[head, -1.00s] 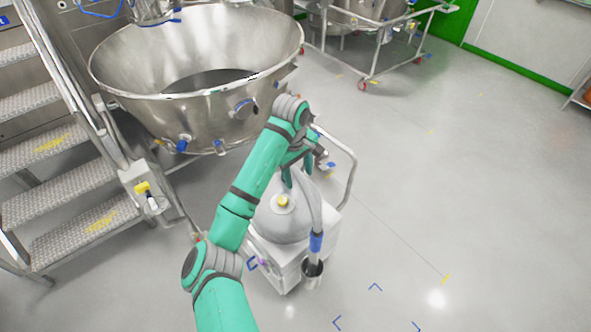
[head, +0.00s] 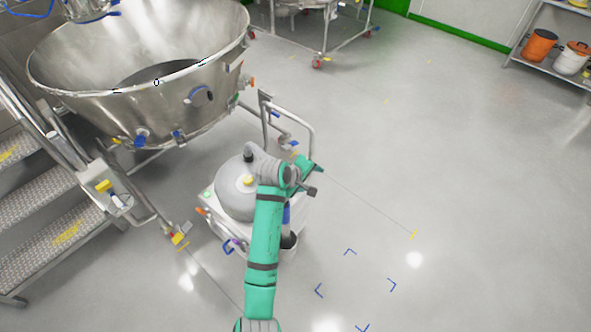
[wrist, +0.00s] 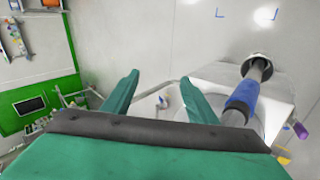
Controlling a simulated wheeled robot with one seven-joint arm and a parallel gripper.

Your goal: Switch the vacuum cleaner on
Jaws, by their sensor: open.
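The vacuum cleaner (head: 233,198) stands on the floor at the middle of the head view. It has a grey dome, a white boxy base, a yellow part on top and a rail handle behind. A small green spot (head: 207,194) shows at the base's left corner; I cannot tell whether it is a switch. My gripper (head: 316,172) is above the cleaner's right side in the picture, and my arm hides part of the body. In the wrist view my gripper (wrist: 160,88) is open with nothing between its fingers. The hose with a blue cuff (wrist: 243,97) shows right of the fingers.
A large steel bowl (head: 140,95) stands behind left of the cleaner, with metal steps (head: 70,235) at the left. A wheeled steel frame (head: 320,40) is at the back. A shelf with buckets (head: 540,45) is far right. The floor on the right is clear.

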